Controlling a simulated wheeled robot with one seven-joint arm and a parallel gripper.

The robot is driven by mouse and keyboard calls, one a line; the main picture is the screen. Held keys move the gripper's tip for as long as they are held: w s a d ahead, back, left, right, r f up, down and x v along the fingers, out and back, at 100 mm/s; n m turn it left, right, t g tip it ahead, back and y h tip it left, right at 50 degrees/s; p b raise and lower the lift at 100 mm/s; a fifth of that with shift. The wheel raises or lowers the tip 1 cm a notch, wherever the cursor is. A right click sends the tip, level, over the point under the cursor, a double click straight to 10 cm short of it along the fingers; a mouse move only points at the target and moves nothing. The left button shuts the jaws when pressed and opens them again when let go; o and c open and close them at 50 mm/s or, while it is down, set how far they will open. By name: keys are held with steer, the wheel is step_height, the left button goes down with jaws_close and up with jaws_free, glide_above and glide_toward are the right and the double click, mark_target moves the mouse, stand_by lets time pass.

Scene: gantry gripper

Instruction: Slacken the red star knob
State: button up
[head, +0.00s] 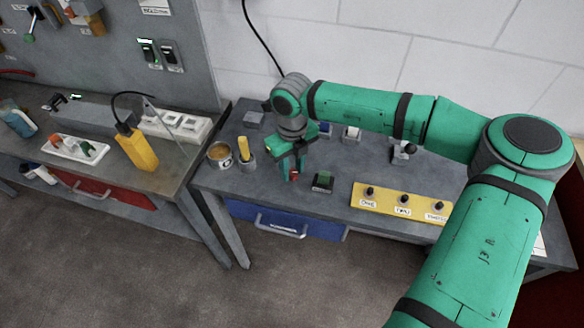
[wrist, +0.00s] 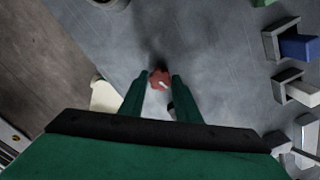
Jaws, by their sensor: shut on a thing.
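The red star knob (wrist: 159,79) shows between my fingertips in the wrist view, with a small pale mark on its top. In the head view a small part of the red knob (head: 294,176) shows low at my fingers, near the table's front edge. My gripper (head: 291,170) points down over the table, its green fingers closed on the knob. In the wrist view my gripper (wrist: 158,82) has one finger on each side of the knob. The knob's stem and what it is fixed to are hidden.
A cup (head: 220,155) and a grey holder with a yellow item (head: 245,152) stand just left of my gripper. A dark block with a green top (head: 323,182) is close on the right. A yellow panel (head: 400,203) with black knobs lies further right.

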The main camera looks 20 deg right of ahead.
steer(key=n, duration=0.4)
steer(key=shift+w+r+n, duration=0.1)
steer(key=shift+w+n, duration=0.05)
steer(key=shift+n, duration=0.15)
steer(key=n, duration=0.4)
steer(key=shift+n, duration=0.3)
steer(key=n, duration=0.3)
steer(key=shift+n, duration=0.3)
steer(key=n, duration=0.4)
steer(key=shift+n, duration=0.3)
steer(key=n, duration=1.1)
steer(key=shift+n, duration=2.3)
